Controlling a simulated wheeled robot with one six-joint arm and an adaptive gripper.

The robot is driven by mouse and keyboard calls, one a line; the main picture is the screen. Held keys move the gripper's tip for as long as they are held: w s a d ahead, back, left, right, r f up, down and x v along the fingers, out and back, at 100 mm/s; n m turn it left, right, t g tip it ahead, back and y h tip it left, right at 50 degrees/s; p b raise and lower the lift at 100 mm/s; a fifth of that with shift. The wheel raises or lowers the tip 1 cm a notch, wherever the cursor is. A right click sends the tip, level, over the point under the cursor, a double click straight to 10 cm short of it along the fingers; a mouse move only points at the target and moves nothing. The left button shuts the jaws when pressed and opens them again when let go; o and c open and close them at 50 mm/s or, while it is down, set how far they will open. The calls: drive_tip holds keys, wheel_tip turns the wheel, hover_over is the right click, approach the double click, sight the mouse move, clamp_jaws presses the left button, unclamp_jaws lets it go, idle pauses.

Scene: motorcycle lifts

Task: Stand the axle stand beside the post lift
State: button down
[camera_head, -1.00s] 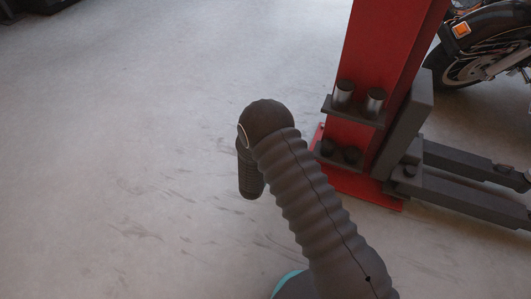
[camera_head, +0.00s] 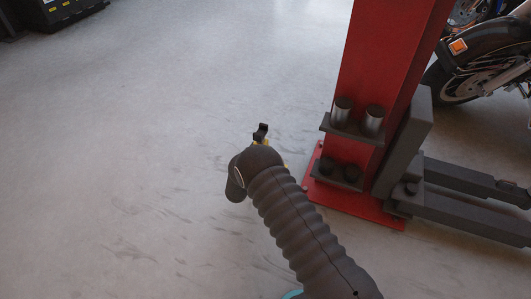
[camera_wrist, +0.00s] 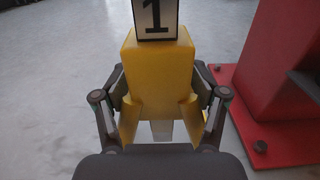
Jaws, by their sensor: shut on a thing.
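The axle stand is yellow, with a plate marked "1" at its top edge in the wrist view (camera_wrist: 157,65). My gripper (camera_wrist: 160,105) is shut on it, one finger on each side. In the head view only the stand's dark top (camera_head: 261,131) and slivers of yellow show past my arm; the gripper is hidden there. The red post lift (camera_head: 385,75) stands to the right of the stand, apart from it in the picture. Its red base also shows at the right of the wrist view (camera_wrist: 275,125). I cannot tell whether the stand touches the floor.
Dark lift arms (camera_head: 465,210) reach right from the post. A shelf with metal adapters (camera_head: 355,125) juts from its front. A motorcycle wheel (camera_head: 470,75) is at upper right, and a dark machine (camera_head: 60,12) at upper left. The grey floor (camera_head: 130,130) on the left is clear.

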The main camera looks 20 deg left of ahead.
drive_tip(key=shift+w+a+f, duration=0.2)
drive_tip(key=shift+w+a, duration=0.3)
drive_tip(key=shift+a, duration=0.1)
drive_tip(key=shift+f+b, duration=0.35)
drive_tip(key=shift+f, duration=1.6)
drive_tip(key=c, duration=0.5)
unclamp_jaws()
drive_tip(key=shift+s+d+f, duration=0.1)
drive_tip(key=shift+f, duration=0.15)
drive_tip(key=shift+c, duration=0.2)
drive_tip(key=o, duration=0.5)
drive_tip(key=s, duration=0.8)
drive_tip(key=s+a, duration=0.1)
drive_tip(key=s, duration=0.3)
drive_tip(key=shift+p, duration=0.4)
